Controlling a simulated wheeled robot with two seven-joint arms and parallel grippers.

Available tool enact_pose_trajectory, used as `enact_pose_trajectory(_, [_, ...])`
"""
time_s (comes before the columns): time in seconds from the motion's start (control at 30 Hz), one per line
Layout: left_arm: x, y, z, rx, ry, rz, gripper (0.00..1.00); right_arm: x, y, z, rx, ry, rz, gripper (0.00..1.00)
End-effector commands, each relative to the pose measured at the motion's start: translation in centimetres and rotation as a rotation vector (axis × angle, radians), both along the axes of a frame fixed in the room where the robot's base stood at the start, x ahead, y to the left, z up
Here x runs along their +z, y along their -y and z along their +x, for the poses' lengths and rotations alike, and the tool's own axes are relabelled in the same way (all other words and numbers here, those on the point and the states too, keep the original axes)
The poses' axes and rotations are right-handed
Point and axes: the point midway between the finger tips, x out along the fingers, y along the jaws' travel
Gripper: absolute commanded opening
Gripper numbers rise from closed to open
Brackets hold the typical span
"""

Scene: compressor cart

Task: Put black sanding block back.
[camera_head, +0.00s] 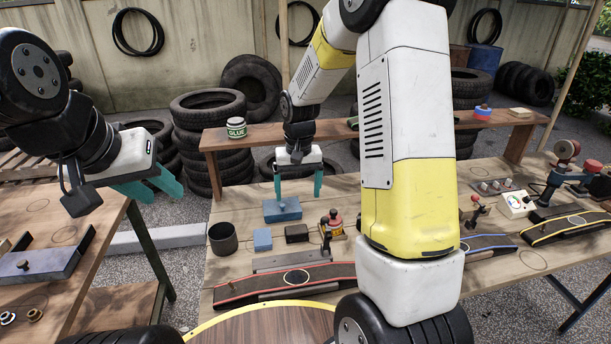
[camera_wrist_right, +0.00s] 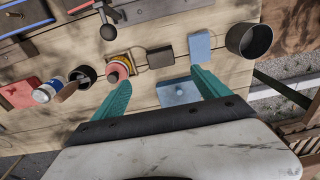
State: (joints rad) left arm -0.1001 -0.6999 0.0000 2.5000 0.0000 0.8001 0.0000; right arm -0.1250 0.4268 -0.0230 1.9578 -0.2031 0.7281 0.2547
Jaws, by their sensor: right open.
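The black sanding block (camera_head: 297,233) lies on the wooden workbench, right of a plain light-blue block (camera_head: 263,239). In the right wrist view the black block (camera_wrist_right: 160,57) lies flat, with a thin drawn outline partly showing beside it. My right gripper (camera_head: 298,184) is open and empty, pointing down above the bench, farther back than the black block. In its wrist view the teal fingers (camera_wrist_right: 160,82) are spread wide, and a blue block with a knob (camera_wrist_right: 178,92) shows between them. My left gripper (camera_head: 158,188) is open and empty beside the left table.
A dark cup (camera_head: 223,238) stands left of the blocks and a red-topped tool (camera_head: 331,225) right of them. A red-edged curved track (camera_head: 285,283) lies in front. A raised shelf (camera_head: 265,135) with a glue jar (camera_head: 236,128) runs behind. My right arm hides the bench's middle.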

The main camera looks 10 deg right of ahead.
Motion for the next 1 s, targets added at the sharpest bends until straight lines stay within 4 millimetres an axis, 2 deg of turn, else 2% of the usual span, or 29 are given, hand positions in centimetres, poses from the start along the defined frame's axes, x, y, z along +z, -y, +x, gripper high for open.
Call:
enact_pose_trajectory(0.03, [0.0, 0.0, 0.0, 0.000, 0.000, 0.000, 0.36, 2.3, 0.3, -0.7, -0.001, 0.032, 0.011, 0.85])
enact_pose_trajectory(0.2, [0.0, 0.0, 0.0, 0.000, 0.000, 0.000, 0.36, 8.9, 1.2, -4.5, 0.004, 0.130, 0.049, 0.85])
enact_pose_trajectory(0.4, [0.0, 0.0, 0.0, 0.000, 0.000, 0.000, 0.36, 14.7, 1.9, -10.0, 0.016, 0.245, 0.091, 0.85])
enact_pose_trajectory(0.5, [0.0, 0.0, 0.0, 0.000, 0.000, 0.000, 0.36, 16.8, 2.1, -13.1, 0.024, 0.304, 0.109, 0.85])
enact_pose_trajectory(0.63, [0.0, 0.0, 0.0, 0.000, 0.000, 0.000, 0.36, 18.7, 2.3, -16.9, 0.035, 0.380, 0.131, 0.85])
enact_pose_trajectory(0.8, [0.0, 0.0, 0.0, 0.000, 0.000, 0.000, 0.36, 19.8, 2.3, -20.7, 0.050, 0.456, 0.150, 0.85])
enact_pose_trajectory(1.0, [0.0, 0.0, 0.0, 0.000, 0.000, 0.000, 0.36, 19.9, 2.3, -22.6, 0.058, 0.493, 0.159, 0.85])
